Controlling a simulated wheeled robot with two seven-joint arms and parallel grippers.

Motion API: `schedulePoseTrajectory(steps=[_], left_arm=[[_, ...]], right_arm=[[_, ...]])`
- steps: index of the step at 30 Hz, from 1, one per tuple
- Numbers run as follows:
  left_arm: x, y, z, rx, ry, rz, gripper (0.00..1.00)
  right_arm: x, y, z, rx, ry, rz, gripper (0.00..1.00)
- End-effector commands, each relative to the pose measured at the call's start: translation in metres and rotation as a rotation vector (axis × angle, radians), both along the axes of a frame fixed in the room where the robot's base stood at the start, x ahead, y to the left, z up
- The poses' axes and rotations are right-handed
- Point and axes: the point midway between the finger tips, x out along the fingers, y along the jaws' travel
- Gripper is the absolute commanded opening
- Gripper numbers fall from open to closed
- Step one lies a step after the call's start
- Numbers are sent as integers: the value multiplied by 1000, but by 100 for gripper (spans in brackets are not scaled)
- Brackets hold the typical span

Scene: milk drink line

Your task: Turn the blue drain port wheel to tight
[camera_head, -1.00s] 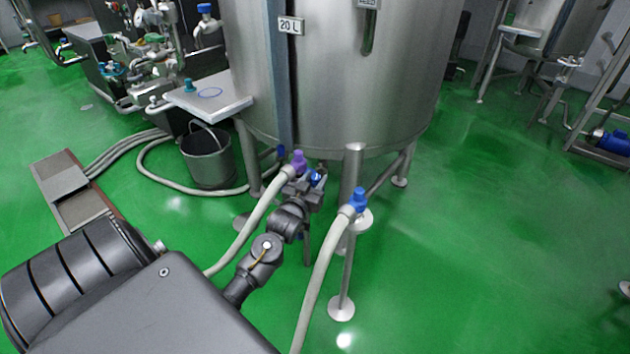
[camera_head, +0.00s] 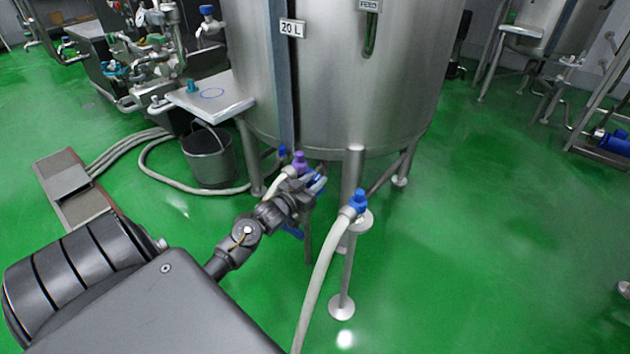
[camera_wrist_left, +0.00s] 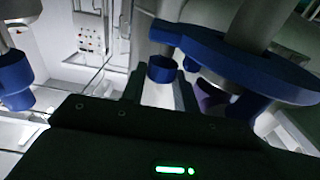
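The blue drain port wheel (camera_wrist_left: 215,50) is large and close in the upper right of the left wrist view, with grey pipe around it. In the head view, my left gripper (camera_head: 308,186) is under the tank among the drain fittings and largely covers the wheel; only bits of blue show beside and below it. In the left wrist view, my left gripper's fingers (camera_wrist_left: 160,95) stand apart, just below the wheel. A small blue cylinder (camera_wrist_left: 162,68) shows beyond the gap between them. I cannot tell whether a finger touches the wheel. My right gripper is out of view.
The steel tank (camera_head: 350,80) stands over the fittings on several legs. A purple fitting (camera_head: 299,162) is just behind my gripper. A blue-capped hose (camera_head: 325,265) rises at the right.

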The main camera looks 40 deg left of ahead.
Motion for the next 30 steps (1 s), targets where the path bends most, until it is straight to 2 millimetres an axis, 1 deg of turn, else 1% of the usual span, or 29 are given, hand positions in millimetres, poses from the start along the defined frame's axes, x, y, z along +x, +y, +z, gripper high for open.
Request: schedulePoseTrajectory(steps=[1,4,5,13,16,20,24,30], left_arm=[[0,0,0,0,-1,1,36],[0,0,0,0,-1,1,49],[0,0,0,0,-1,1,52],[-1,0,0,0,0,2,52],[-8,0,0,0,0,2,52],[-29,-1,0,0,2,1,52],[-58,-1,0,0,2,1,52],[-92,-2,0,0,2,1,52]], right_arm=[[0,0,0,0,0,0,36],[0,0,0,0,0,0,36],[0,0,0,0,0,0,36],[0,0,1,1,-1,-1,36],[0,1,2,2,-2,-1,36],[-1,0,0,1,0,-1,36],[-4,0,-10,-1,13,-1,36],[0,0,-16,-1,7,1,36]])
